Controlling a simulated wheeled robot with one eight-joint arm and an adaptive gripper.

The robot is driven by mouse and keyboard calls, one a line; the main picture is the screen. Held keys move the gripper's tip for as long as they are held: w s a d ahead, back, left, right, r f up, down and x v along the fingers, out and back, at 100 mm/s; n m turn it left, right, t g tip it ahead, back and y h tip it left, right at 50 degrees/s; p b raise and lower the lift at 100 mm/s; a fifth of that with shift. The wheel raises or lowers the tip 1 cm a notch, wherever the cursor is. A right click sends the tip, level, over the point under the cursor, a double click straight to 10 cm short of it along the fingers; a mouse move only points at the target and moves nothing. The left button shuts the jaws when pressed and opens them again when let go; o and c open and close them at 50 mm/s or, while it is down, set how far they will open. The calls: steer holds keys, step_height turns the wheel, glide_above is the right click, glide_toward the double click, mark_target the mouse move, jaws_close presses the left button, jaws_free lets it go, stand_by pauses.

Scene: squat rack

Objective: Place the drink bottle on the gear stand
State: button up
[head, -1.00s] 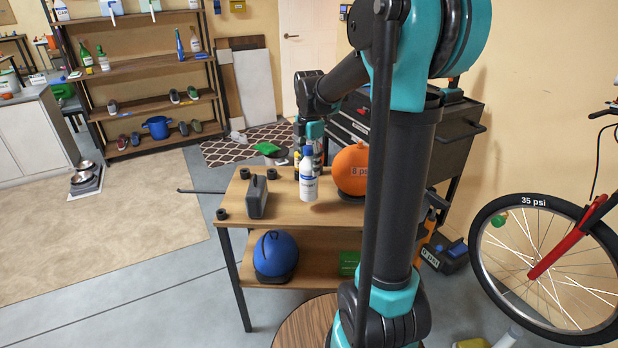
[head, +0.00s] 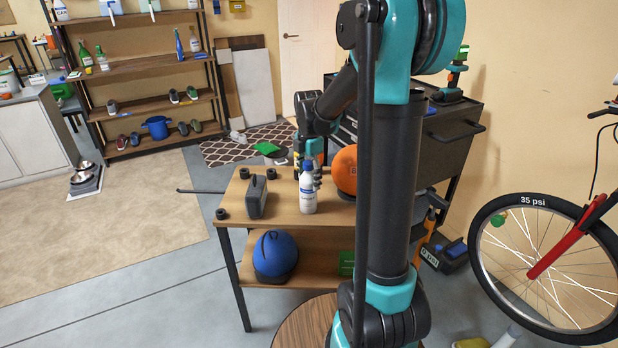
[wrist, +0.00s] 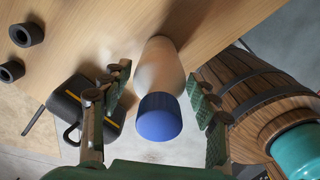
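The drink bottle (head: 307,198) is white with a blue cap and stands upright on the top of a two-level wooden stand (head: 275,212). Which piece of furniture is the gear stand is not labelled. My gripper (head: 311,178) is at the bottle's upper part in the head view, partly covering the cap. In the wrist view my gripper (wrist: 159,82) is open, with one finger on each side of the bottle (wrist: 160,62). Its blue cap (wrist: 158,117) points towards the camera. Gaps show between fingers and bottle, and I see no contact.
An orange ball (head: 344,170) is right of the bottle, partly behind my arm. A blue ball-like item (head: 275,255) is on the lower shelf.

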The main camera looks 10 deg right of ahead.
steer(key=shift+o, duration=0.5)
step_height(320, 180, up, 12)
steer(key=shift+r, duration=0.15)
stand_by(0.4)
steer(key=s+d+f+m+t, duration=0.2)
steer(key=s+f+m, duration=0.7)
steer(key=s+m, duration=0.1)
steer(key=s+d+f+m+t, duration=0.2)
steer(key=s+f+m, duration=0.7)
steer(key=m, duration=0.3)
steer(key=shift+s+m+t, duration=0.3)
steer(key=shift+s+m, duration=0.1)
steer(key=shift+s, duration=0.5)
